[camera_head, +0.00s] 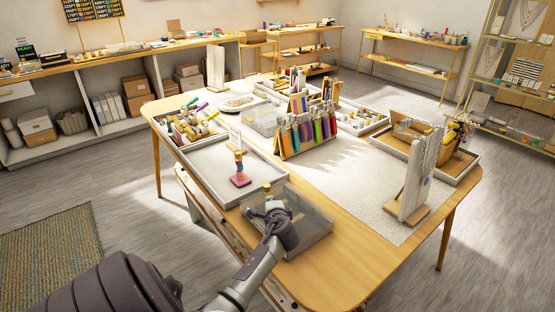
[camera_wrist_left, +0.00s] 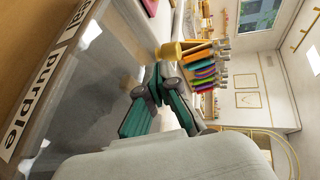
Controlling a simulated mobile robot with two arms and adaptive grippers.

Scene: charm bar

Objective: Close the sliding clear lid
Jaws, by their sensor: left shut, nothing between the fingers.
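A clear-lidded box (camera_head: 312,232) sits at the near edge of the wooden table. In the left wrist view its clear lid (camera_wrist_left: 100,75) lies beside a label strip (camera_wrist_left: 38,92) reading "purple". A gold knob (camera_head: 267,187) shows just beyond my left gripper (camera_head: 270,207), and also in the left wrist view (camera_wrist_left: 180,48). My left gripper is shut and empty, over the left part of the box. In the left wrist view its dark fingers (camera_wrist_left: 158,82) are close to the knob; I cannot tell whether they touch it. My arm hides part of the box. My right gripper is not in view.
A white tray (camera_head: 208,180) with a stacked colourful piece (camera_head: 239,170) lies left of the box. A rack of coloured tassels (camera_head: 307,130) stands behind. An upright white display board (camera_head: 416,178) stands to the right. The mat (camera_head: 345,180) has free room.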

